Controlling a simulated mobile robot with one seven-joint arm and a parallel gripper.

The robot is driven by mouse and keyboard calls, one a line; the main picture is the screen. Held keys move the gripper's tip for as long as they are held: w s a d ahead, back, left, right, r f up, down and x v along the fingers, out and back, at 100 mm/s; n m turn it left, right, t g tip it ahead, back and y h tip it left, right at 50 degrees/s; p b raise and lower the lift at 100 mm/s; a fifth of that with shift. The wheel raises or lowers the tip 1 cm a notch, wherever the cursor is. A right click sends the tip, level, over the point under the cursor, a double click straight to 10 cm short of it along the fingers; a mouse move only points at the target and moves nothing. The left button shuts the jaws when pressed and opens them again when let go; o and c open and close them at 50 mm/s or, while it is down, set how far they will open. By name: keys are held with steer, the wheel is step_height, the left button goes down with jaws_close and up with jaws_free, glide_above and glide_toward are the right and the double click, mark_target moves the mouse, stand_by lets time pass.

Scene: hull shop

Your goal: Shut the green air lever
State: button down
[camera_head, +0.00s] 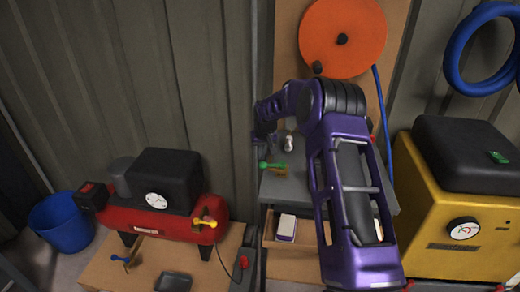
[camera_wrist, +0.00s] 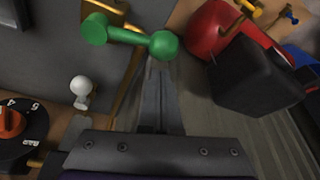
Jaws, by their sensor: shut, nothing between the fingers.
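The green air lever (camera_head: 272,165) is on the grey panel at the middle of the head view, with a brass-coloured part beside it. In the wrist view the green lever (camera_wrist: 130,36) is a bar with a round knob at each end, lying nearly across the picture at the top. My gripper (camera_wrist: 160,68) is shut and empty. Its fingertips appear just below the lever's right knob; I cannot tell whether they touch it. In the head view my purple arm reaches toward the panel, and the fingertips are not clear there.
A white knob (camera_wrist: 80,87) and a pressure dial with an orange centre (camera_wrist: 10,120) are left of my fingers. The red compressor (camera_head: 150,215) with a yellow lever (camera_head: 205,222) stands left. A yellow machine (camera_head: 450,220) stands right. An open drawer (camera_head: 300,258) is below the panel.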

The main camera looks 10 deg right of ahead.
steer(key=shift+s, duration=0.35)
steer(key=shift+s+a+n+y, duration=0.15)
steer(key=shift+s+n+y, duration=0.15)
steer(key=shift+s+n, duration=0.45)
stand_by(0.3)
steer(key=shift+s+a+n, duration=0.1)
steer(key=shift+s+n, duration=0.05)
steer(key=shift+n, duration=0.5)
steer(key=s+n+y, duration=0.1)
steer(key=n, duration=0.1)
steer(key=s+n, duration=0.1)
steer(key=n, duration=0.1)
steer(key=shift+s+g+y+p, duration=0.35)
steer(key=shift+s+g+y, duration=0.05)
steer(key=s+n, duration=0.1)
steer(key=n, duration=0.1)
steer(key=s+d+n+g, duration=0.1)
steer(key=shift+s+f+n+y, duration=0.1)
steer(key=shift+s+n+y, duration=0.05)
steer(key=shift+n+y, duration=0.25)
steer(key=s+n, duration=0.1)
steer(key=n, duration=0.1)
steer(key=s+d+n+g, duration=0.1)
steer(key=shift+d+n, duration=0.15)
steer(key=shift+n, duration=0.25)
steer(key=shift+w, duration=0.2)
